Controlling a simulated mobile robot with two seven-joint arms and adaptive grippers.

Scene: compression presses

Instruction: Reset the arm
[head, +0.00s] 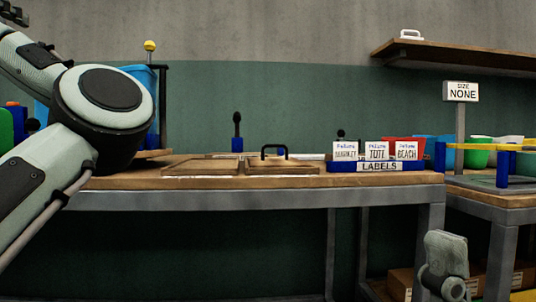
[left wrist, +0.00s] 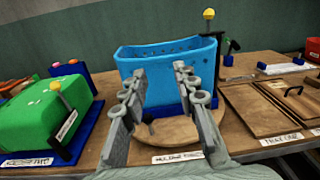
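My left arm (head: 102,100) is large at the left of the head view, bent over the left end of the bench. I cannot make out its gripper there. In the left wrist view my left gripper (left wrist: 160,74) is open, with its two fingers apart and nothing between them. It points at a blue perforated bin (left wrist: 168,68) standing behind the fingers; I cannot tell how far apart they are. A grey part (head: 445,262) of my right side shows low at the right of the head view; whether its gripper is open is unclear.
The bench (head: 290,181) carries two wooden boards, one with a black handle (head: 275,149), and a blue label holder (head: 380,166). A green press-like block (left wrist: 45,115) stands left of the bin. A "NONE" sign (head: 461,92) stands at right, below a wall shelf (head: 460,58).

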